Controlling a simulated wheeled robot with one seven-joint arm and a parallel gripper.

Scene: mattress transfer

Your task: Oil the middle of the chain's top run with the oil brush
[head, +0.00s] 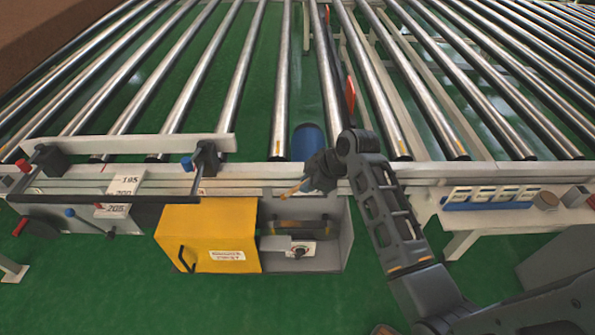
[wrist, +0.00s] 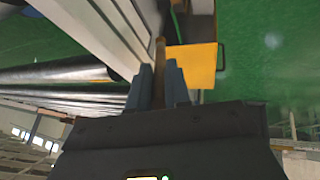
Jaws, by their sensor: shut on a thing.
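My gripper (head: 312,181) is shut on the oil brush (head: 292,190), whose tan stick points left and down in the head view. In the wrist view my gripper's two blue-grey fingers (wrist: 161,88) stand on either side of the brush's brown stick (wrist: 160,52). The brush's far end is not clear in either view. Below the brush, in an open grey housing, a dark horizontal strip (head: 300,223) looks like the chain's top run. The brush is above it and appears apart from it. Chain links are too small to make out.
A yellow cover (head: 210,232) with a black handle stands swung open left of the grey housing (head: 335,240); it also shows in the wrist view (wrist: 190,65). Steel rollers (head: 240,80) lie behind. A blue rack (head: 488,204) sits on the right shelf. Green floor is clear in front.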

